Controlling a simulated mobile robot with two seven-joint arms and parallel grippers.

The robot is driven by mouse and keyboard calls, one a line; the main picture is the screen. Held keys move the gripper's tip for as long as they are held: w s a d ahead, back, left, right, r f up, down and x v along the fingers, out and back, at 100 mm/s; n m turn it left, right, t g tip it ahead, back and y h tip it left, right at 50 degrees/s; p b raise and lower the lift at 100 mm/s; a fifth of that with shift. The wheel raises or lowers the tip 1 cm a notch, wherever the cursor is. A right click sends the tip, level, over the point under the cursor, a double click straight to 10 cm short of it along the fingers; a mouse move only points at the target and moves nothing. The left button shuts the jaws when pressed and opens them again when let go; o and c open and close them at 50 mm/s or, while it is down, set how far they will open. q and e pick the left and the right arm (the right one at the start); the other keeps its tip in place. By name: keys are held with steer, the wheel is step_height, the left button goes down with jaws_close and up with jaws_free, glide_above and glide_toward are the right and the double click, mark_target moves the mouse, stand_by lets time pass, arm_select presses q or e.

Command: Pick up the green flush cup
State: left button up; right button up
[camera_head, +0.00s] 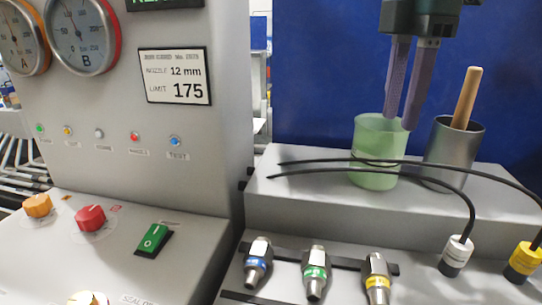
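The green flush cup (377,152) is a pale green, translucent, upright cup on the raised grey ledge, right of centre. My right gripper (401,122) comes down from the top with its two purple-grey fingers pointing down and a gap between them. The fingertips are at the cup's right rim; the left one overlaps the rim in the picture. I cannot tell whether the cup wall is between them or whether they touch it. A dark cable crosses the front of the cup. My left gripper is not in view.
A grey metal cup (453,151) with a wooden handle (467,97) in it stands close on the right. Black cables (410,168) run over the ledge (300,205). Several nozzles (315,272) sit in a rack in front. A gauge panel (190,130) stands left.

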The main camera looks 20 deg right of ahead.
mark_target(384, 188)
steer(key=f, duration=0.3)
steer(key=shift+s+d+f, duration=0.2)
steer(key=shift+f, duration=0.15)
steer(key=f, duration=0.3)
steer(key=f+p, duration=0.1)
steer(key=f, duration=0.1)
steer(key=shift+w+a+f, duration=0.1)
steer(key=shift+a+f, duration=0.15)
steer(key=shift+f, duration=0.05)
jaws_close()
stand_by(0.7)
